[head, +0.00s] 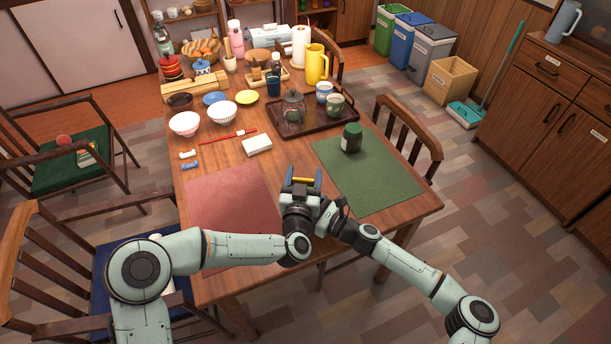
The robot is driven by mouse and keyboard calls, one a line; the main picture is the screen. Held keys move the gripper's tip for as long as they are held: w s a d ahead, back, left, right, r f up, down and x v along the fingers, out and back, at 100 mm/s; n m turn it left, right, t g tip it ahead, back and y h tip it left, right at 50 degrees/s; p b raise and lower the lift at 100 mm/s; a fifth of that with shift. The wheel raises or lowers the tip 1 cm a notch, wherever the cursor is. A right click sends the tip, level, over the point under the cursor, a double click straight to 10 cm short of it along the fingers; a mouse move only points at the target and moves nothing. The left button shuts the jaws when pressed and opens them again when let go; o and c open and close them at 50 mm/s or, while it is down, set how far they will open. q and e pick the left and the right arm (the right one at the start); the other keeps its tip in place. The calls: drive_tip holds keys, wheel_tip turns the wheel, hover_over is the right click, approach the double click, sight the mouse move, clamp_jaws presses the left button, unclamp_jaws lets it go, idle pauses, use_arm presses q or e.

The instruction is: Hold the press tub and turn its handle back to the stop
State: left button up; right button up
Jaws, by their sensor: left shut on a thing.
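My right gripper (331,208) comes in from the right, close beside the left wrist. Its fingertips are hidden, so I cannot tell their opening or whether they touch the tub. The handle's exact angle is too small to tell.
A dark green jar (352,138) stands on the green mat (385,178). The red mat (232,198) is bare. A white block (258,146) lies behind the tub. A dark tray (274,118) with cups and a glass pot is farther back. Chairs flank the table.

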use_arm(q)
drive_tip(key=shift+n+y, duration=0.4)
drive_tip(key=shift+y, duration=0.4)
drive_tip(key=shift+a, duration=0.15)
drive_tip(key=o, duration=1)
drive_tip(key=shift+c, duration=0.2)
drive_tip(key=s, duration=1.2)
drive_tip(key=shift+a, duration=0.2)
